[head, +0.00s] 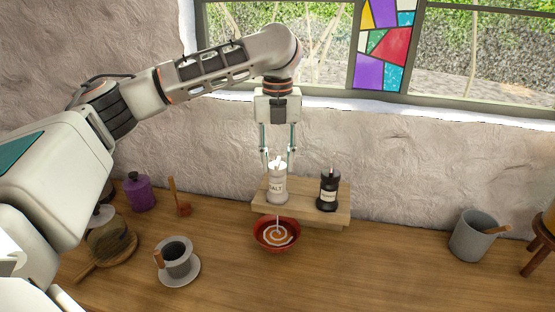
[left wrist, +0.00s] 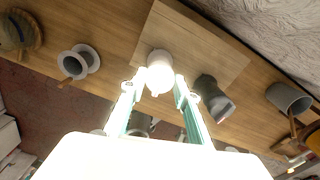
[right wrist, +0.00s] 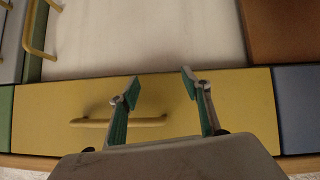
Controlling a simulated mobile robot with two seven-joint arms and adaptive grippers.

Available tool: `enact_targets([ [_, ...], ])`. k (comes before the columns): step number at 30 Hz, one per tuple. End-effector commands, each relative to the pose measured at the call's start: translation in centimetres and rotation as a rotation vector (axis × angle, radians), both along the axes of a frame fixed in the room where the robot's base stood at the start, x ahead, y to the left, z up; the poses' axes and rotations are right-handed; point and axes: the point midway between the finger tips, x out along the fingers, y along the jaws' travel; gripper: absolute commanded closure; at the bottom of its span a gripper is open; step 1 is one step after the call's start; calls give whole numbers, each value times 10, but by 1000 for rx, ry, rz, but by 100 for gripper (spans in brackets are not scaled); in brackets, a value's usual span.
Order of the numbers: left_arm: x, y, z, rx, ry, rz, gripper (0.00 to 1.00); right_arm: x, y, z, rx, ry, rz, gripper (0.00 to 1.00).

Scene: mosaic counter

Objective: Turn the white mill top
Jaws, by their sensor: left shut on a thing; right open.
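The white mill (head: 277,188), labelled SALT, stands upright on a small wooden shelf (head: 300,212). My left gripper (head: 278,163) comes down from above and is shut on the mill's white top. In the left wrist view, the top (left wrist: 159,72) sits between the two fingertips (left wrist: 157,88). A thin pale streak runs below the mill towards a red bowl (head: 258,236) with a white swirl inside. A dark mill (head: 328,190) stands to the right on the same shelf. My right gripper (right wrist: 160,82) is open and empty in front of a yellow drawer (right wrist: 240,105).
A cup on a saucer (head: 180,276), a purple jar (head: 138,192) and a round board (head: 115,246) are on the left of the counter. A grey pot (head: 472,238) stands at the right. The counter between bowl and pot is clear.

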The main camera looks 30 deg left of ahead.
Motion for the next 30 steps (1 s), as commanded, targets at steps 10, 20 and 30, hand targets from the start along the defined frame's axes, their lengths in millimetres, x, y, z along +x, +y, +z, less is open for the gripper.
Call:
enact_targets([
  [10,0,0,1,0,-1,-77,91,-1,-3,-1,-9,1,9,52],
  [20,0,0,1,0,-1,-80,91,-1,-3,-1,-10,0,9,52],
  [30,0,0,0,-1,0,-79,52,0,-1,0,-3,0,3,52],
])
